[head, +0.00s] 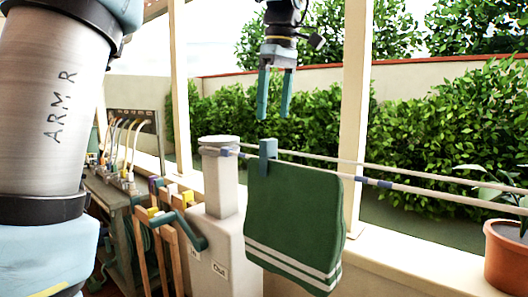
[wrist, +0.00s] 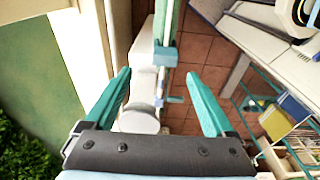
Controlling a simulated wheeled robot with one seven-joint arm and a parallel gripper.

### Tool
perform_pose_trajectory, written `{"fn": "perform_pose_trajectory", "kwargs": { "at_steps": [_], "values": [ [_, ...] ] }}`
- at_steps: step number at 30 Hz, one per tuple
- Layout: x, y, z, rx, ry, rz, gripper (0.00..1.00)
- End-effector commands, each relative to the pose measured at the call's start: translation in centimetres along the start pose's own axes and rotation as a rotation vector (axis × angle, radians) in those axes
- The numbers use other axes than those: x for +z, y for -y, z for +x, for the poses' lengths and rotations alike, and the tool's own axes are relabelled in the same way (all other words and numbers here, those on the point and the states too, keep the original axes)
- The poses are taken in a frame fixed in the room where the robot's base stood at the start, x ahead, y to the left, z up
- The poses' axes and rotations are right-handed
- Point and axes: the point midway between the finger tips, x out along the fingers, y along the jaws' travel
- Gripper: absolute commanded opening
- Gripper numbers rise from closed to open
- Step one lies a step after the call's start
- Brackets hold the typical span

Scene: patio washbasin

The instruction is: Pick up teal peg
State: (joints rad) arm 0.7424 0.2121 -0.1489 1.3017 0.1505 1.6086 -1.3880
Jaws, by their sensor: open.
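The teal peg (head: 268,150) is clipped upright on the top edge of a green towel (head: 293,215) with white stripes, which hangs from the line. My gripper (head: 274,115) points down, open and empty, above the peg in the head view, with a gap between them. In the wrist view my two teal fingers (wrist: 158,75) are spread apart. What looks like the peg (wrist: 165,57) shows a little beyond the fingertips, between them in picture x, at the end of the towel's narrow top edge. Nothing is between the fingers.
Two pale lines with blue sleeves (head: 376,183) run right from a white post (head: 221,180). A terracotta plant pot (head: 507,258) stands at right. A bench with taps (head: 128,180) and a wooden rack with coloured clips (head: 165,220) are at left. A cream pillar (head: 355,100) stands behind the line.

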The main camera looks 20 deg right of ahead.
Motion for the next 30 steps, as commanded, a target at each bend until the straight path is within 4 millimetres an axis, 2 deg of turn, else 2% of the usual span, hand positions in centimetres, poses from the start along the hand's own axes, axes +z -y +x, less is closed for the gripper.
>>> {"fn": "perform_pose_trajectory", "kwargs": {
  "at_steps": [6, 14, 22, 30],
  "values": [
    [0.0, 0.1, 3.3, -0.003, 0.001, 0.000, 0.89],
    [0.0, 0.3, 5.1, -0.002, 0.000, 0.000, 0.89],
    [0.3, 0.9, 8.6, -0.003, 0.001, 0.002, 0.89],
    [0.3, 0.9, 9.7, 0.000, 0.000, 0.001, 0.89]
  ]
}}
